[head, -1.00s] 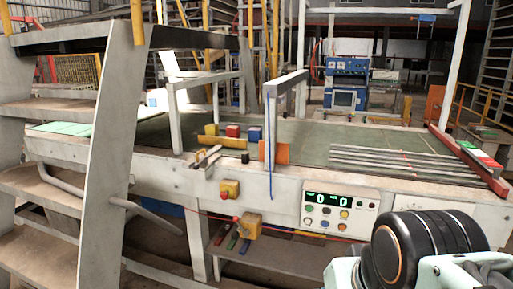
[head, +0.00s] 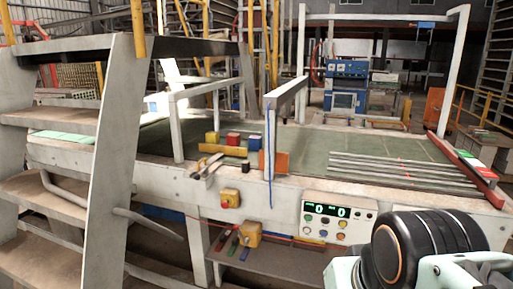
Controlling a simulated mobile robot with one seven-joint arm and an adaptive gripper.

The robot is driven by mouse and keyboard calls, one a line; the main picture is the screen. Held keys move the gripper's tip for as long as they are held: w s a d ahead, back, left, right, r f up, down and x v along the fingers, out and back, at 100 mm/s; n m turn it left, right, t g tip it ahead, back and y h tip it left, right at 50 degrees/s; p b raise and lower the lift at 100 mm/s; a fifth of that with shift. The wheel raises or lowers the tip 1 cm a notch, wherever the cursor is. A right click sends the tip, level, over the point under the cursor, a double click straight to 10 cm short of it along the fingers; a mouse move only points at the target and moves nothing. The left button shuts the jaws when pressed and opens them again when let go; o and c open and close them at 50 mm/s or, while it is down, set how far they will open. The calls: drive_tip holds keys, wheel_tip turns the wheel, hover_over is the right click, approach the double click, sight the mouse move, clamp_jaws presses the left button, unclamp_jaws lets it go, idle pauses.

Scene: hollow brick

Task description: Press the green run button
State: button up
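The white control panel (head: 365,226) is on the front of the long conveyor machine, right of centre in the head view. It has a black display with green lit digits, showing two zeros. Below the display are two rows of small round buttons. My gripper is not in view.
A yellow box with a red button (head: 230,198) is on the machine front, left of the panel. A grey staircase (head: 99,145) stands at left. A low shelf (head: 285,262) juts out below the panel. Coloured blocks and metal bars lie on the green belt (head: 385,147).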

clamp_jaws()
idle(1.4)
